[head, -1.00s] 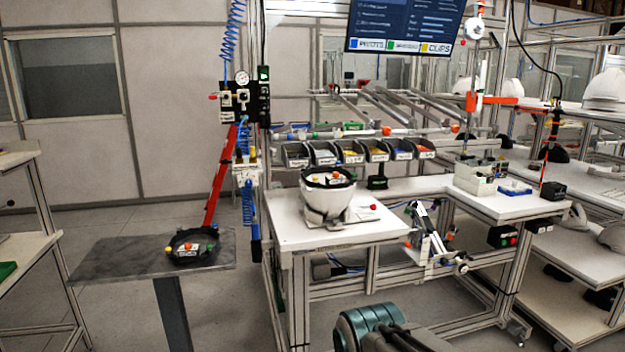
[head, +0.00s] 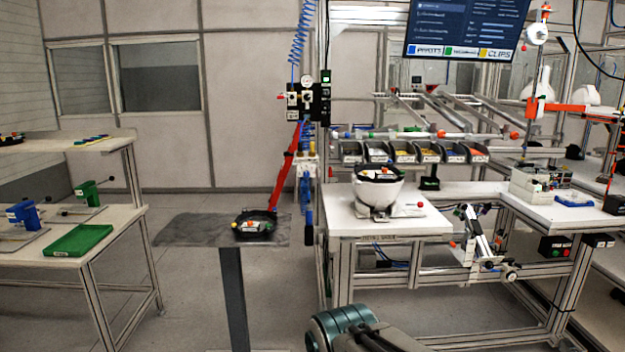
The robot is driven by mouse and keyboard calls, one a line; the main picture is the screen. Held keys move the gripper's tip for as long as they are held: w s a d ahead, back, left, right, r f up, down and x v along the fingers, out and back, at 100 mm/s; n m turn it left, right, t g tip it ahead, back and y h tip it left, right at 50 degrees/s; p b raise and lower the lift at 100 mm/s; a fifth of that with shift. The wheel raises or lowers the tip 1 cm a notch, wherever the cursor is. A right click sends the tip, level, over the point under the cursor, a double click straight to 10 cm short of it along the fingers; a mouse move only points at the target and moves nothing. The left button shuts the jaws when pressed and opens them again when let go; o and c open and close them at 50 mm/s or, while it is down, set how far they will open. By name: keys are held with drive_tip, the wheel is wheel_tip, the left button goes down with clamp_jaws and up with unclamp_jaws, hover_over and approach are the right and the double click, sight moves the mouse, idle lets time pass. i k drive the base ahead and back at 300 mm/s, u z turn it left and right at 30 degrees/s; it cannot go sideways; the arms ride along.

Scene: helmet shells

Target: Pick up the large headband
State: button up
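A black ring-shaped headband (head: 255,225) with coloured knobs and a white label lies on the grey stand (head: 185,230) left of centre. Another black headband (head: 379,173) with coloured knobs sits in or on the upturned white helmet shell (head: 378,196) on the white workbench. A further dark ring-like piece (head: 12,139) is partly cut off at the left edge, on the upper shelf. I cannot tell from the labels which headband is the large one. Part of my arm shows at the bottom; my gripper's fingers are not in view.
The left bench (head: 75,268) holds a green tray (head: 80,240) and blue and green clamp-like tools. Several bins line the back of the workbench (head: 350,226). Floor is open between left bench and stand.

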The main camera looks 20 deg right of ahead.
sight(380, 177)
drive_tip(key=u, duration=0.55)
drive_tip(key=i, duration=1.85)
drive_tip(key=z, duration=1.6)
drive_tip(key=i, duration=0.7)
drive_tip(key=z, duration=0.85)
